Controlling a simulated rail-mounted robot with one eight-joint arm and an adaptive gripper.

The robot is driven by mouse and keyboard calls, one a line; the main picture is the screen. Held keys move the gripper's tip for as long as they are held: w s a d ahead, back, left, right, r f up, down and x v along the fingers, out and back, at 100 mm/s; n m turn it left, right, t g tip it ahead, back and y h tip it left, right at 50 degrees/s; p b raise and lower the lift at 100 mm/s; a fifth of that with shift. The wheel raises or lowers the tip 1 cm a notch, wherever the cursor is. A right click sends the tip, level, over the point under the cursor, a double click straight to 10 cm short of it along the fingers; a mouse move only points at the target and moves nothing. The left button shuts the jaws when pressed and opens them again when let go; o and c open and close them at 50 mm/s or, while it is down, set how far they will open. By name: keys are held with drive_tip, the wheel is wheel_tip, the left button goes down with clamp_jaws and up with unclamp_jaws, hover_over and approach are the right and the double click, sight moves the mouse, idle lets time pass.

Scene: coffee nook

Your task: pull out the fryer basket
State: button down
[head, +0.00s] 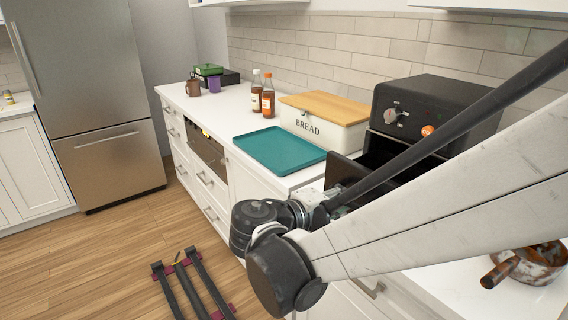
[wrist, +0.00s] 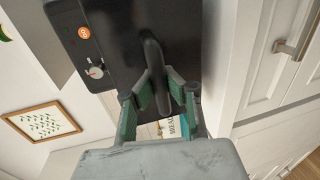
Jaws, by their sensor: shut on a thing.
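The black air fryer (head: 450,105) stands on the counter at the right in the head view, with a dial on its face. It also shows upper left in the wrist view (wrist: 100,40). The fryer basket's dark front (head: 343,168) stands out from the body, with a dark opening behind it. Its black handle (wrist: 153,50) runs between my fingers in the wrist view. My gripper (wrist: 162,93) is shut on this handle; in the head view it is largely hidden behind my arm.
A teal tray (head: 280,148) lies left of the basket, with a bread box (head: 325,118) behind it. Two bottles (head: 262,95) stand farther left. A rusty pan (head: 535,264) sits at the lower right. White drawers (wrist: 280,50) lie right of the fryer in the wrist view.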

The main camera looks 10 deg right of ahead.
drive_tip(key=c, duration=1.7)
unclamp_jaws()
drive_tip(key=v, duration=1.2)
